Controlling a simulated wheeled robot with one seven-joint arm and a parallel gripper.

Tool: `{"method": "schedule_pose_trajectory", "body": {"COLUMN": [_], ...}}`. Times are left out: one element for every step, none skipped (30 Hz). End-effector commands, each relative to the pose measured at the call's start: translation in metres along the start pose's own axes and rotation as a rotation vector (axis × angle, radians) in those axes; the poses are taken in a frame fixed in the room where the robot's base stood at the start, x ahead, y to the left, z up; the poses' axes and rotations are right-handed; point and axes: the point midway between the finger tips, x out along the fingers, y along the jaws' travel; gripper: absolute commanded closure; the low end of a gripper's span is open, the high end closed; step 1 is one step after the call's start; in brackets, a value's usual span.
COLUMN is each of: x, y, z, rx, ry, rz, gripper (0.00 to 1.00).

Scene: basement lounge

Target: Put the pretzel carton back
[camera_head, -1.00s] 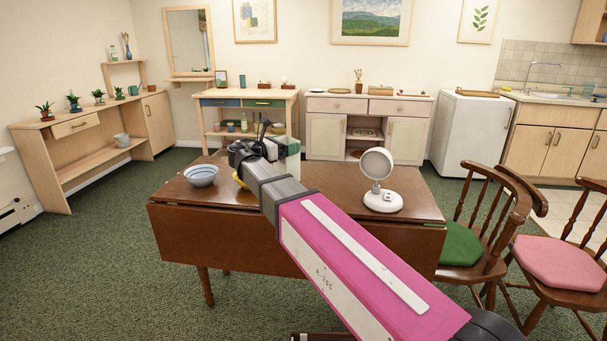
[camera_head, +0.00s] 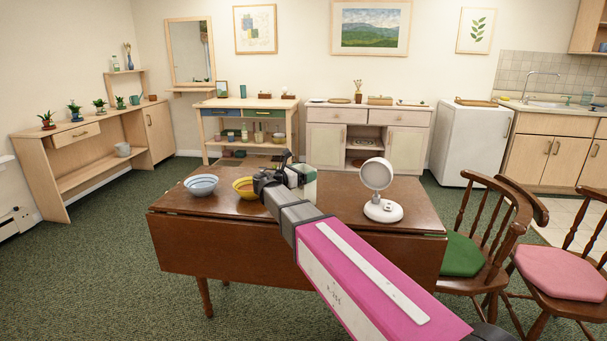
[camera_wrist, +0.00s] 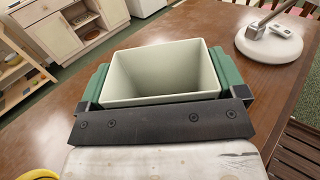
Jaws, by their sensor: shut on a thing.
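My gripper (camera_head: 291,177) is shut on the carton, with jaws on two opposite sides. The table top shows around the carton in the wrist view. I cannot tell whether its base touches the table. The carton's lower part and printed faces are mostly hidden.
A blue-white bowl (camera_head: 201,184) and a yellow bowl (camera_head: 244,187) stand left of the carton. A white round-headed lamp (camera_head: 383,210) stands to its right. Chairs with green (camera_head: 461,256) and pink (camera_head: 562,268) cushions are at the right. A wooden shelf unit (camera_head: 247,104) and cabinet (camera_head: 368,116) line the back wall.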

Motion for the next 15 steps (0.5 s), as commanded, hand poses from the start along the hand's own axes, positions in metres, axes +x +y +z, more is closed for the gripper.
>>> {"method": "schedule_pose_trajectory", "body": {"x": [-0.0001,-0.0001,-0.0001,-0.0001,-0.0001,-0.0002,-0.0002,-0.0002,-0.0002,-0.0002,-0.0002,-0.0002,-0.0002,-0.0002,-0.0002], "y": [0.0,-0.0001,0.0,0.0,0.0,0.0,-0.0001,0.0,0.0,0.0,0.0,0.0,0.0,0.0,0.0], "z": [-0.0012,-0.0012,-0.0008,-0.0008,-0.0007,-0.0007,-0.0008,-0.0011,-0.002,-0.0028,-0.0036,-0.0038,-0.0037,-0.0036,-0.0036], "rx": [0.0,0.001,0.001,0.001,0.001,0.001,0.001,0.001,0.001,0.001,0.001,0.001,0.001,0.001,0.001], "ry": [-0.001,-0.001,-0.001,-0.001,-0.001,-0.001,-0.001,-0.001,-0.001,-0.001,-0.001,-0.001,-0.001,-0.001,-0.001], "rz": [0.0,0.0,0.0,0.0,0.0,0.0,0.0,0.0,0.0,0.0,0.0,0.0,0.0,0.0,0.0], "gripper": [0.5,0.5,0.5,0.5,0.5,0.5,0.5,0.5,0.5,0.5,0.5,0.03,0.0,0.0,0.0]}}
